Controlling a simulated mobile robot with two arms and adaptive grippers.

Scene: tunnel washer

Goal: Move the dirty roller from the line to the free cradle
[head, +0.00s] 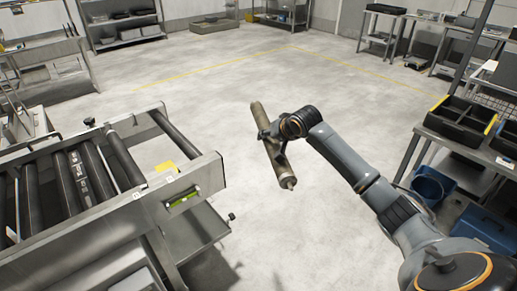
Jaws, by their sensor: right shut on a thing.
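My right gripper (270,134) is shut on the dirty roller (277,158), a brownish-grey cylinder with a narrow shaft end at its lower tip. It grips the roller near the middle and holds it over open floor, clear of the line. The roller points from upper left to lower right in the picture. The roller line (190,172) stands at the left, a metal frame with several dark rollers and a gap between rollers near its right end. My left gripper is not in view. I cannot make out the free cradle for certain.
Black trays (456,124), one with a yellow edge, sit on a bench at the right. Blue bins (432,183) stand below it. Shelves (122,30) and another bench line the back. The grey floor between line and bench is clear, with a yellow line across it.

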